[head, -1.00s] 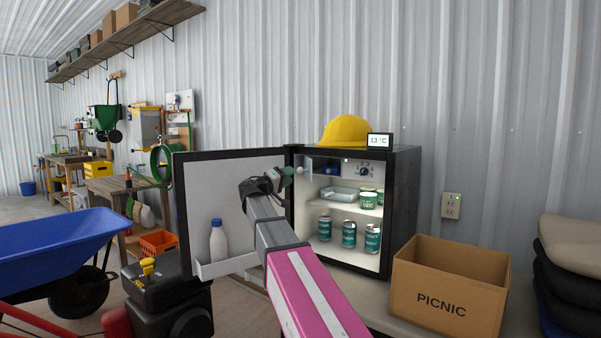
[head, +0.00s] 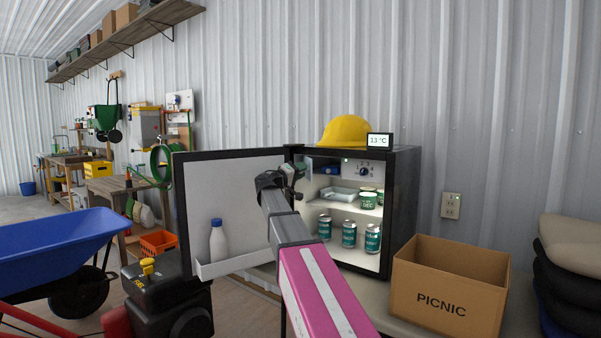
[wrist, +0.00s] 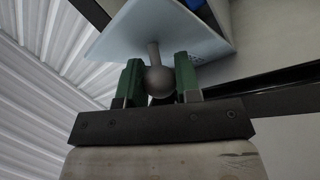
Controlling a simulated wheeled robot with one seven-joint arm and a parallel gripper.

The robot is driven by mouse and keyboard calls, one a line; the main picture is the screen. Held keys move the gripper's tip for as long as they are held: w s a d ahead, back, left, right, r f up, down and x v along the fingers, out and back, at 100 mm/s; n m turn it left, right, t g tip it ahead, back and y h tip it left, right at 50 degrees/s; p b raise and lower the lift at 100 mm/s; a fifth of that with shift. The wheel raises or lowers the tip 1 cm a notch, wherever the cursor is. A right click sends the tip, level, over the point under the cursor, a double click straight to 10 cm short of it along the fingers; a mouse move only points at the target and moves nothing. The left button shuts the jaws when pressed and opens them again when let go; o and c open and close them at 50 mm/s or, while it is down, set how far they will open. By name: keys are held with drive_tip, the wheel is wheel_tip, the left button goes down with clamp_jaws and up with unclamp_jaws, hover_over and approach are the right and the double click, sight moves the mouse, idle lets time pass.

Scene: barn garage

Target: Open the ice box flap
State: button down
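The ice box (head: 327,166) is the small compartment at the top left inside the open fridge (head: 404,200). Its pale blue flap (wrist: 125,35) stands out at an angle in the wrist view, with blue contents (wrist: 222,12) showing past its right edge. A round grey knob (wrist: 158,81) on a short stem sticks out from the flap. My gripper (wrist: 159,78) has its green fingers on both sides of the knob, seemingly touching it. In the head view my gripper (head: 296,176) is at the fridge's left opening edge and largely hides the flap and knob.
The fridge door (head: 225,180) stands wide open to the left, with a white bottle (head: 218,240) in its shelf. Cans (head: 349,234) and tubs (head: 368,200) stand inside the fridge. A yellow helmet (head: 345,131) is on top. A PICNIC box (head: 447,290) stands at right.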

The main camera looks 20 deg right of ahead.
drive_tip(key=shift+w+a+m+g+h, duration=0.3)
drive_tip(key=shift+w+a+m+g, duration=0.1)
drive_tip(key=shift+a+g, duration=0.2)
drive_tip(key=shift+a+m+g, duration=0.3)
drive_tip(key=shift+g, duration=0.2)
drive_tip(key=c, duration=1.1)
unclamp_jaws()
drive_tip(key=v, duration=1.1)
drive_tip(key=shift+f, duration=0.2)
